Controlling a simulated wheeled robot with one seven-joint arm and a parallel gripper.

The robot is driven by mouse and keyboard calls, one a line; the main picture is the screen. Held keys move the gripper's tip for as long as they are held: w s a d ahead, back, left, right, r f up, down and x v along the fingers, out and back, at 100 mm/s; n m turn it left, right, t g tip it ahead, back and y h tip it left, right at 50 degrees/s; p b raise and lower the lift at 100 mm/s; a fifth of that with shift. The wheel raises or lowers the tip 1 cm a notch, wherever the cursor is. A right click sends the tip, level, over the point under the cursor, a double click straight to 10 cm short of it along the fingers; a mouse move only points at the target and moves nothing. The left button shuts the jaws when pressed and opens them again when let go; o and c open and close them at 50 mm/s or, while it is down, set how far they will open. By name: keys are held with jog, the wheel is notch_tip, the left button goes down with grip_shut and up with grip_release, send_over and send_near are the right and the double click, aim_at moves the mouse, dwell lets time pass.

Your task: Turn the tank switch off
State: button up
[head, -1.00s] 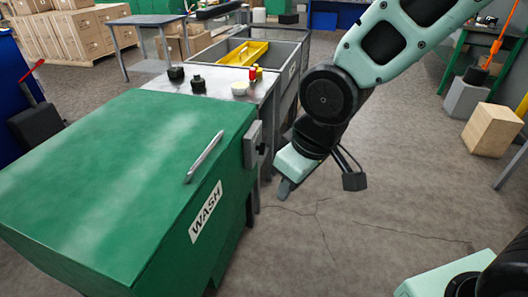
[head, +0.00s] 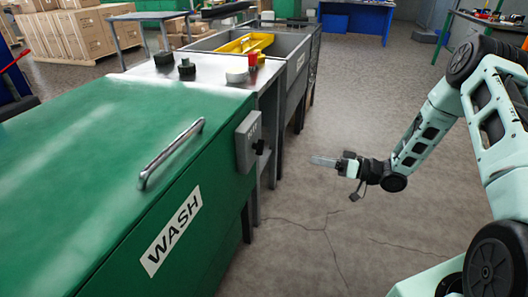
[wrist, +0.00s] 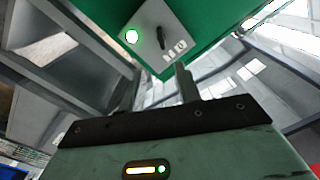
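The green wash tank (head: 75,150), with a closed lid, a bar handle (head: 171,152) and a WASH label, fills the left of the head view. A grey switch box (head: 247,142) is on its right end, with a black knob (head: 261,147) sticking out. In the wrist view the box (wrist: 152,22) shows the black knob (wrist: 161,38), a bright round lamp with a green rim (wrist: 131,37) and small labels, too blurred to read. My gripper (head: 318,161) is right of the box, apart from it, pointing towards it. Its fingers (wrist: 160,82) are apart and empty.
A grey basin (head: 290,55) holding a yellow tray (head: 240,43) stands behind. Floor (head: 330,225) right of the tank is clear.

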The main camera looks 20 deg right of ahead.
aim_at(260, 147)
jog(key=b+x, duration=0.1)
jog(key=x, duration=1.6)
jog(key=shift+a, duration=0.1)
grip_shut()
